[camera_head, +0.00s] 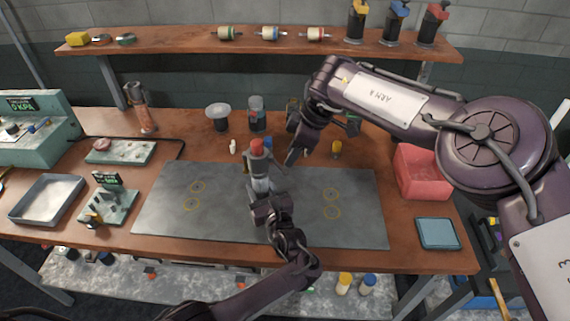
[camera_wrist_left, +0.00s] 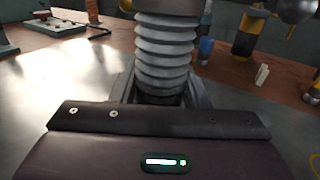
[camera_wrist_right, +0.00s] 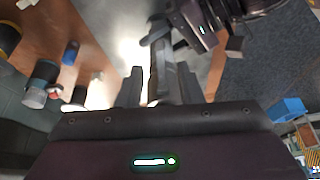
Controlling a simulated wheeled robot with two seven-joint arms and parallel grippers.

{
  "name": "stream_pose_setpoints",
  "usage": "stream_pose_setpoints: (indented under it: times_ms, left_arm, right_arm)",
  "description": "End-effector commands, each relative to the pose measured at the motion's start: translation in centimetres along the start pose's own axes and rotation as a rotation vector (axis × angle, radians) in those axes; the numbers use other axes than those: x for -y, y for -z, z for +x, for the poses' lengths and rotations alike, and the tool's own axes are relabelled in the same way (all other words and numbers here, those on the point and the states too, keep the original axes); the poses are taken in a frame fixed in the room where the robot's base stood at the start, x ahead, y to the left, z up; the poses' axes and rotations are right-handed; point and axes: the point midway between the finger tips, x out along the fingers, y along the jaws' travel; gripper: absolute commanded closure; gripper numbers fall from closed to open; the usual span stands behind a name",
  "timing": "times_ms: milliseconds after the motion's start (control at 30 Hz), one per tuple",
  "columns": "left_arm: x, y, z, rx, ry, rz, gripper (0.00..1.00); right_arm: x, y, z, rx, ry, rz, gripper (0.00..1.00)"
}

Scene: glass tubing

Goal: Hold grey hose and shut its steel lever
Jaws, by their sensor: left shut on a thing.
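The grey ribbed hose (camera_wrist_left: 165,50) stands upright in the left wrist view. In the head view its grey body (camera_head: 261,184) shows below a red top on the mat. My left gripper (camera_head: 266,200) is shut on the hose, low on it; the fingertips are partly hidden. My right gripper (camera_head: 294,158) is just right of the hose, pointing down toward it. In the right wrist view its two fingers (camera_wrist_right: 159,88) stand apart. A grey shape shows between or beyond them, and I cannot tell whether they touch it. I cannot make out the steel lever clearly.
A grey mat (camera_head: 160,215) lies around the hose with clear room on both sides. A red bin (camera_head: 418,172) and a blue tray (camera_head: 437,233) are at the right. A metal tray (camera_head: 47,199) is at the left. Cups and bottles stand behind the mat.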

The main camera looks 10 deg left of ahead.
Motion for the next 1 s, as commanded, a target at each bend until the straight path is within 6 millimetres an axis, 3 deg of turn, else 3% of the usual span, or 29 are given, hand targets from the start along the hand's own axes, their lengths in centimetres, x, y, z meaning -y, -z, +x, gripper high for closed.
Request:
stream_pose_setpoints:
  times_ms: [100,300,667,933,1000]
  left_arm:
    - [0.0,0.0,0.0,0.000,0.000,0.000,0.92]
    - [0.0,0.0,0.0,0.000,0.000,0.000,0.92]
    - [0.0,0.0,0.0,0.000,0.000,0.000,0.92]
    - [0.0,0.0,0.0,0.000,0.000,0.000,0.92]
    - [0.0,0.0,0.0,0.000,0.000,0.000,0.92]
  right_arm:
    - [0.1,0.1,2.4,0.000,0.002,-0.002,0.67]
    - [0.0,0.0,4.7,0.000,0.000,-0.001,0.67]
    - [0.0,0.1,5.3,-0.002,0.000,-0.001,0.67]
    - [0.0,0.0,5.3,-0.002,0.000,-0.002,0.98]
    - [0.0,0.0,5.3,-0.002,0.000,-0.002,1.00]
